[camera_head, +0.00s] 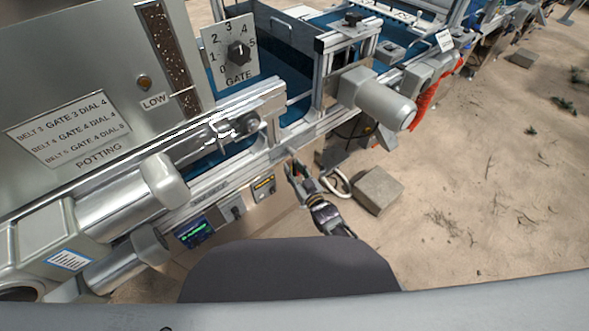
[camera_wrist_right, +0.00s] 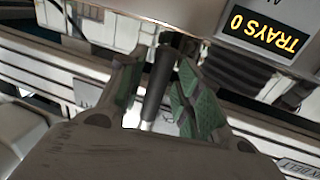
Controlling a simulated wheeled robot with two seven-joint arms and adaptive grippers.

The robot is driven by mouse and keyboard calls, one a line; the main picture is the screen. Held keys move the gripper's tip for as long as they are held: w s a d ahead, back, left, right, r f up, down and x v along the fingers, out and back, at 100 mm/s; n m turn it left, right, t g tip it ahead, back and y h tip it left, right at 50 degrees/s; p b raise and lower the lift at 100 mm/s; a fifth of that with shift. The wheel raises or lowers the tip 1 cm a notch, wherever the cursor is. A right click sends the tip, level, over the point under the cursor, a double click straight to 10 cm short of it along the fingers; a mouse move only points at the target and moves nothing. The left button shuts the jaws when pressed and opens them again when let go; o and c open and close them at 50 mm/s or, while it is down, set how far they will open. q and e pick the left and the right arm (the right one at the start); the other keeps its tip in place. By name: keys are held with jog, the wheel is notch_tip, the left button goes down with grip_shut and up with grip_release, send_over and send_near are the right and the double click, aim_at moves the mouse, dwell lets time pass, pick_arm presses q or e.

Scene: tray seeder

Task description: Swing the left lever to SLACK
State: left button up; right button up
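My right gripper (camera_head: 302,174) is beside the lower front rail of the tray seeder in the head view, below the GATE dial. In the right wrist view the gripper (camera_wrist_right: 160,85) has its two green-padded fingers apart. A dark upright lever handle (camera_wrist_right: 157,82) with a light lower end stands between the pads, and the fingers do not look closed on it. I cannot tell whether a pad touches it. No SLACK label is readable, and the lever is too small to make out in the head view. My left gripper is not in view.
A TRAYS 0 display (camera_wrist_right: 262,28) is close by in the wrist view. A POTTING panel (camera_head: 70,130), a GATE dial (camera_head: 238,52) and a motor cylinder (camera_head: 378,98) are on the machine. A block (camera_head: 378,190) lies on the sand. Open sand is at the right.

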dwell(0.4)
jog(key=v, duration=1.2)
dwell(0.4)
jog(key=shift+r, duration=0.1)
dwell(0.6)
